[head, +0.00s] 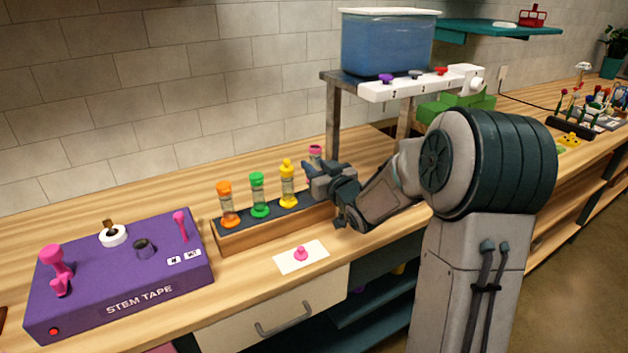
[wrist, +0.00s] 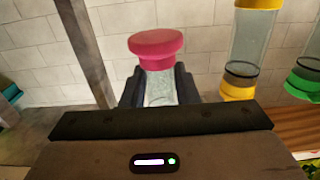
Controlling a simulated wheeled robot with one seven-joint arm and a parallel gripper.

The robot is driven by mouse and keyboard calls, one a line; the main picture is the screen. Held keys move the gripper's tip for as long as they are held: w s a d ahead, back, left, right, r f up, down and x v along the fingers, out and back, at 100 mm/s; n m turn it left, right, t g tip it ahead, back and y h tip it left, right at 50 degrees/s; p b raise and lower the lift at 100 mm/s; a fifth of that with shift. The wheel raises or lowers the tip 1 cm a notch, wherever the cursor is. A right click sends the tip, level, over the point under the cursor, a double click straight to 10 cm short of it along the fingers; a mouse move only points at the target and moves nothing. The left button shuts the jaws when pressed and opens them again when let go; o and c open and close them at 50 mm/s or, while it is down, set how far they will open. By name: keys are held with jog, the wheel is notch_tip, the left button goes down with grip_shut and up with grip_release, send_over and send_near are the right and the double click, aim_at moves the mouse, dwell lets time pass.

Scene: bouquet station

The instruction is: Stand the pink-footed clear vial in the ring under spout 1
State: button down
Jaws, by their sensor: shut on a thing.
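A clear vial with a pink top (head: 315,152) is between the fingers of my gripper (head: 318,172), at the right end of the wooden vial rack (head: 270,232). In the wrist view my gripper (wrist: 160,90) is shut on this vial (wrist: 158,84), which looks upright. Its foot is hidden, so I cannot tell the foot's colour or whether it is clear of the rack. The spout bar (head: 420,84) with purple, grey and red knobs is under the blue tank, right of and beyond my gripper. The rings under the spouts are not visible; my arm covers part of that area.
Orange (head: 227,205), green (head: 259,195) and yellow (head: 288,184) vials stand in the rack, left of my gripper. A metal post (head: 333,118) of the tank stand rises close behind my gripper. A purple stem tape box (head: 125,265) and a white card (head: 300,258) lie nearer the front.

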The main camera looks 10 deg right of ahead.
jog(key=shift+a+f, duration=0.15)
jog(key=shift+f, duration=1.6)
jog(key=shift+f+b, duration=0.25)
jog(key=shift+b, duration=0.1)
jog(key=c, duration=1.1)
grip_release()
jog(key=shift+r+p, duration=0.1)
jog(key=shift+p, duration=0.35)
